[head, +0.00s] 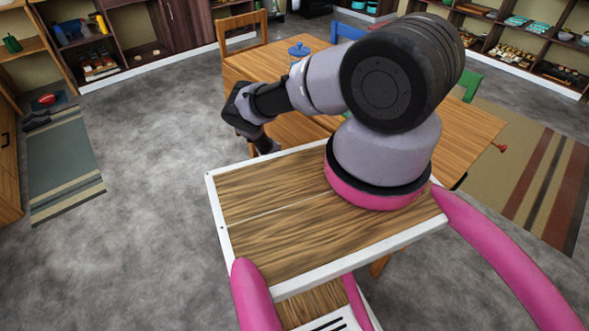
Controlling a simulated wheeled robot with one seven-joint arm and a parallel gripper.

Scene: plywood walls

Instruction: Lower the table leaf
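The wooden table (262,65) stands just beyond my tray-like top, with much of it hidden behind my arm. Its top shows at the left and again at the right (465,125). A wooden surface (297,130) shows below my forearm; I cannot tell whether it is the leaf or how the leaf is set. A small red knob-like piece (499,147) sticks out by the table's right edge. My gripper (268,147) points down by the table's near left side. Its fingertips are partly hidden behind my top's edge, so its opening is unclear.
A blue lidded pot (299,50) stands on the table. Chairs surround it: wooden (243,32), blue (347,31) and green (468,86). Open grey floor (150,170) lies left, with a striped rug (62,160); another rug (540,180) lies right. Shelves line the walls.

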